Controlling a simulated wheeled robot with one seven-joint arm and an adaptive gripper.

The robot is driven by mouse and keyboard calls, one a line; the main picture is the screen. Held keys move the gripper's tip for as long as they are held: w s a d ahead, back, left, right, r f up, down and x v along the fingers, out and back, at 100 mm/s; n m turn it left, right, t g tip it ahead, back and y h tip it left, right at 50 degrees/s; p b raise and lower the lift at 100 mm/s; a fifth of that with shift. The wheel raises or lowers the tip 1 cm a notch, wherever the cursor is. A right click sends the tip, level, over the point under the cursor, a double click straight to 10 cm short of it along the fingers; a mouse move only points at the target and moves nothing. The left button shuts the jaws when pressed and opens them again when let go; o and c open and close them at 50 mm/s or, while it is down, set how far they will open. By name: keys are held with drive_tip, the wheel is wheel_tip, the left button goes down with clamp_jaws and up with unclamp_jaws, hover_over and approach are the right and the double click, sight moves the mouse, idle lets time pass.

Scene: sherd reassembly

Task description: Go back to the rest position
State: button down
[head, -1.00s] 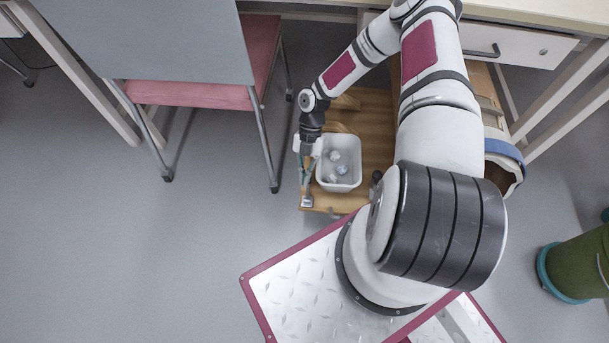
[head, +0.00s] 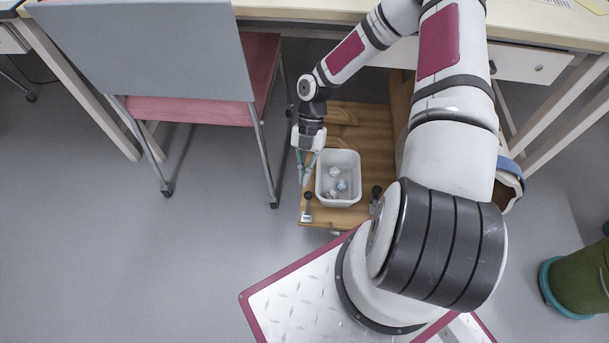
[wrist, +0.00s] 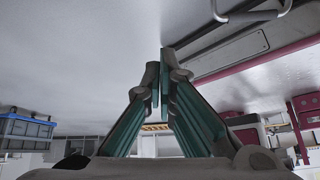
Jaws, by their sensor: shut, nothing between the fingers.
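My gripper (head: 305,178) points down at the left edge of the wooden platform, just left of a white bin, with my arm reaching over from the right. In the wrist view its two teal-lined fingers (wrist: 160,85) meet at the tips, shut and empty. The white bin (head: 338,203) stands on the wooden platform (head: 375,150) and holds several small pale crumpled pieces (head: 333,182).
A chair with a red seat (head: 190,110) and grey back stands to the left of the platform. A desk (head: 540,20) with a drawer spans the top. A green bin (head: 585,272) stands at the far right. Grey floor (head: 130,250) is open at lower left.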

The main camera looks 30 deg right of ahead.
idle(0.4)
drive_tip(key=s+d+r+m+h, duration=0.25)
drive_tip(key=r+m, duration=0.35)
drive_tip(key=r, duration=0.8)
drive_tip(key=s+d+r+m+h, duration=0.2)
drive_tip(key=r+m+h, duration=0.35)
drive_tip(key=r, duration=0.95)
drive_tip(key=s+a+r+m+t+y, duration=0.2)
drive_tip(key=s+a+r+m+t, duration=0.15)
drive_tip(key=s+r+m, duration=0.4)
drive_tip(key=s+a+r+m+t+y, duration=0.1)
drive_tip(key=s+a+r+m+t, duration=0.1)
drive_tip(key=s+a+r+m, duration=0.55)
drive_tip(key=s+d+r+t+p, duration=0.1)
drive_tip(key=s+r+t+p, duration=0.1)
drive_tip(key=r+p, duration=1.5)
drive_tip(key=s+d+r+t+p, duration=0.1)
drive_tip(key=s+r+t+p, duration=0.1)
drive_tip(key=r+p, duration=1.5)
drive_tip(key=shift+d+y, duration=0.25)
drive_tip(key=shift+y, duration=0.05)
